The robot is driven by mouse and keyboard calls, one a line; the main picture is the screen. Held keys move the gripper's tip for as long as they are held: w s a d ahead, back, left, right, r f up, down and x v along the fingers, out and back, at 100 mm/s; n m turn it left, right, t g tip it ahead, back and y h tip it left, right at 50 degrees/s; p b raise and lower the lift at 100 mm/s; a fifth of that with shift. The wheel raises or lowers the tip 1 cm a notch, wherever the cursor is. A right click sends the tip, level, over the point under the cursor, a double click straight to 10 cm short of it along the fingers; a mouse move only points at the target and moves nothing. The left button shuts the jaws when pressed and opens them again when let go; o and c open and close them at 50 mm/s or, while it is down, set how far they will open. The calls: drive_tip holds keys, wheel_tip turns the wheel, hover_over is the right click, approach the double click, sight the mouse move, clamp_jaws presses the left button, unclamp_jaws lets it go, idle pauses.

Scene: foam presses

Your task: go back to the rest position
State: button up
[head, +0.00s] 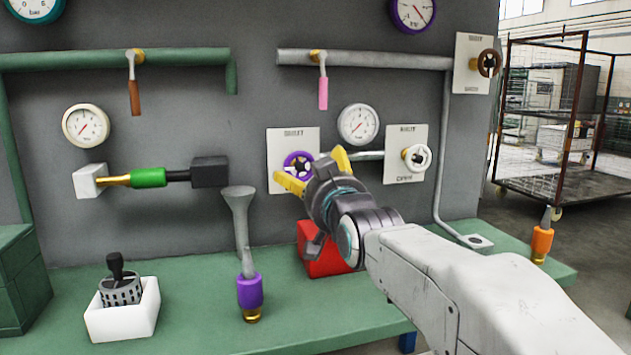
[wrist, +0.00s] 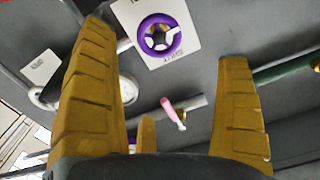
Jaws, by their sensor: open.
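My gripper (head: 316,170) has yellow fingers and is raised in front of the grey panel. In the wrist view the fingers (wrist: 170,85) stand wide apart with nothing between them. In the head view the fingers are close in front of a purple handwheel (head: 299,167) on a white plate and partly cover it. The purple handwheel (wrist: 159,38) shows whole in the wrist view, beyond the fingertips. I cannot tell from these frames whether a finger touches it.
A white handwheel (head: 417,157) is right of my gripper. A red block (head: 322,255) stands under it on the green bench (head: 385,315). A purple-capped nozzle (head: 250,292), a white box (head: 122,318) and an orange-capped item (head: 542,240) stand on the bench. Pipes with levers run above.

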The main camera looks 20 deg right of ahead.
drive_tip(key=shift+s, duration=0.15)
drive_tip(key=s+f+n+g+p, duration=0.1)
drive_tip(key=s+f+g+p, duration=0.1)
drive_tip(key=s+g+p, duration=0.5)
drive_tip(key=s+f+n+g+p, duration=0.1)
drive_tip(key=s+f+g+p, duration=0.2)
drive_tip(key=s+p, duration=1.7)
drive_tip(key=s+g, duration=0.4)
drive_tip(key=s, duration=0.1)
drive_tip(key=shift+s+f+g, duration=0.15)
drive_tip(key=shift+s+g, duration=0.1)
drive_tip(key=shift+g, duration=0.05)
